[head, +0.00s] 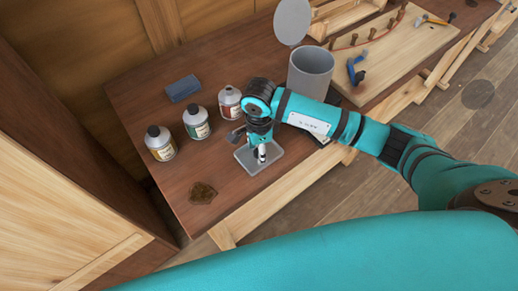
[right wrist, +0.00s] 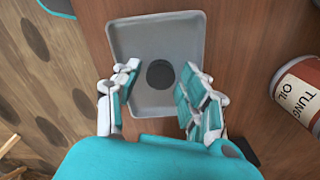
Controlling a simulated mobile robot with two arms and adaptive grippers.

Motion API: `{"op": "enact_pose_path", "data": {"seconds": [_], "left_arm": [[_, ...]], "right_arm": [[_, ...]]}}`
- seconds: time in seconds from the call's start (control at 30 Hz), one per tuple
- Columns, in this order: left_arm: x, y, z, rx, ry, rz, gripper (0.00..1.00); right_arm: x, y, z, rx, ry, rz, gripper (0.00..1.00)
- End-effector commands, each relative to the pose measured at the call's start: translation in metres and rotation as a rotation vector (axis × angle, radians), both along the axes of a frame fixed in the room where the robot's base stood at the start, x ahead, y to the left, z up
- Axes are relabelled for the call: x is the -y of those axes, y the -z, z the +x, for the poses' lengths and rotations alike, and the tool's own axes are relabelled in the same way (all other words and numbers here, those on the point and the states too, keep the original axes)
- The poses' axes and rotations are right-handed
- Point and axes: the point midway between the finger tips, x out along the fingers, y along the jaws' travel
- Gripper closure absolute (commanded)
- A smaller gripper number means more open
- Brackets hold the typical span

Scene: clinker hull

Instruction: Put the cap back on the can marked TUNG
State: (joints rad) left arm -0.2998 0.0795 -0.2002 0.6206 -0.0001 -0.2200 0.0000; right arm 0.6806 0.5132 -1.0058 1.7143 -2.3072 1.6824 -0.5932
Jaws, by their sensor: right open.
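The dark round cap (right wrist: 160,74) lies flat in a shallow grey tray (right wrist: 128,38), near its middle. My right gripper (right wrist: 155,85) is open, its two fingers apart on either side over the tray, with the cap between and beyond them. In the head view my right gripper (head: 262,153) points down over the tray (head: 252,172) and hides the cap. My left gripper is not in view.
Two more cans, green-labelled (head: 197,124) and yellow-labelled (head: 160,146), stand left of it. A blue block (head: 183,88) lies behind them. A grey bin (head: 311,72) stands right of the gripper. A dark stain (head: 203,193) marks the bench's front left.

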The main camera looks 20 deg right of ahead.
Motion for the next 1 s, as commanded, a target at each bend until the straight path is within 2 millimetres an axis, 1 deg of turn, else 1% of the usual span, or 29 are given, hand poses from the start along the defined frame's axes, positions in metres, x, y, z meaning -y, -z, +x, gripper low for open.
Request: {"op": "enact_pose_path", "data": {"seconds": [0.3, 0.33, 0.5, 0.83, 1.0], "left_arm": [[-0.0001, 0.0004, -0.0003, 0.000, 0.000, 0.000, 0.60], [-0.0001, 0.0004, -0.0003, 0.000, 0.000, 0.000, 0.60], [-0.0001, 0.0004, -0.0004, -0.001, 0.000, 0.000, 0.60], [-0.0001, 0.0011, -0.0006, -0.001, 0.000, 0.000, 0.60], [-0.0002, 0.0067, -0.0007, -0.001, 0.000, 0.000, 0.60]], "right_arm": [[0.0001, 0.0011, 0.0003, 0.001, 0.000, 0.000, 0.57], [0.0002, 0.0010, 0.0003, 0.001, 0.000, 0.000, 0.58], [0.0002, 0.0009, 0.0004, 0.001, 0.000, 0.000, 0.79], [0.0002, 0.0000, 0.0006, 0.002, 0.000, 0.000, 0.80], [0.0004, -0.0081, 0.0017, 0.004, -0.001, 0.000, 0.80]]}}
